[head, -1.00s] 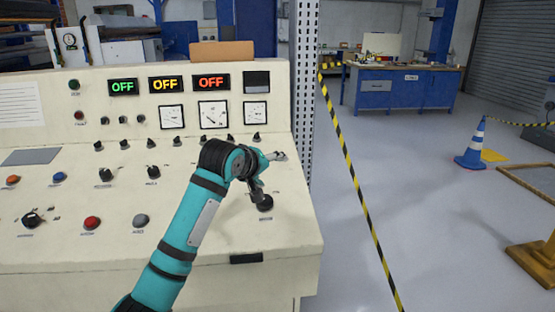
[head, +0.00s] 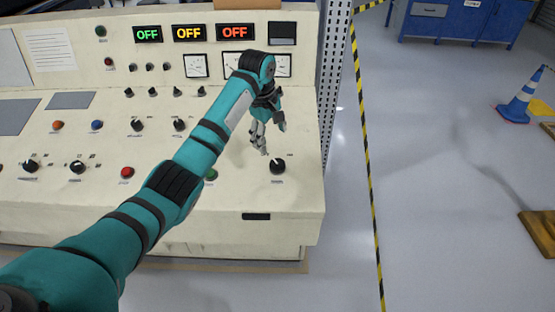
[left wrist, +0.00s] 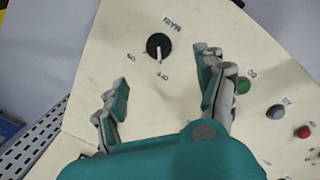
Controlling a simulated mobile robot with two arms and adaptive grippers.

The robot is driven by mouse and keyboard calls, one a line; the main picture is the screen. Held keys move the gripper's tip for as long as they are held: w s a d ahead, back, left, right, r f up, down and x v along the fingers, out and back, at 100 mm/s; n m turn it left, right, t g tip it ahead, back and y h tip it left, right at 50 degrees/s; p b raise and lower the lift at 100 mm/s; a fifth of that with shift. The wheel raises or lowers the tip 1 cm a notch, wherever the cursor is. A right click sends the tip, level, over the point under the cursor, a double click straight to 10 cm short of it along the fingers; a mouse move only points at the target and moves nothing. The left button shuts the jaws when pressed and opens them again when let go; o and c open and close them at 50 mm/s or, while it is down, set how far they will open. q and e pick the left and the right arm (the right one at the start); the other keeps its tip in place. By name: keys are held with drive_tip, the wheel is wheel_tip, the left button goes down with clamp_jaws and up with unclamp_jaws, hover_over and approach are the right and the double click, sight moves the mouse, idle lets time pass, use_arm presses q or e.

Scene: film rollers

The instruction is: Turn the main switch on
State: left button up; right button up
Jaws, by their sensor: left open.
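The main switch (head: 278,166) is a round black knob with a white pointer at the right end of the cream control panel (head: 280,195). In the left wrist view the knob (left wrist: 157,45) carries the label MAIN, and its pointer is turned toward the OFF mark. My left gripper (head: 273,140) points down over the panel, just behind and slightly left of the knob in the head view. Its two fingers are spread and empty. In the left wrist view the knob shows between and beyond the fingertips (left wrist: 165,70), apart from them. My right gripper is out of view.
Three displays (head: 189,33) on the upright panel read OFF. A green button (left wrist: 243,86) and a red button (left wrist: 303,132) lie near the gripper. A perforated post (head: 332,85) stands at the panel's right side. The floor beyond is open, with a striped cone (head: 521,100).

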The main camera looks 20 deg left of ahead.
sight(277, 163)
use_arm(q)
drive_tip(key=f, duration=0.4)
drive_tip(key=w+f, duration=0.1)
drive_tip(key=f, duration=0.3)
drive_tip(key=w+d+f, duration=0.1)
drive_tip(key=f, duration=0.4)
drive_tip(key=shift+d, duration=0.1)
drive_tip(key=shift+c, duration=0.3)
drive_tip(key=c, duration=1.1)
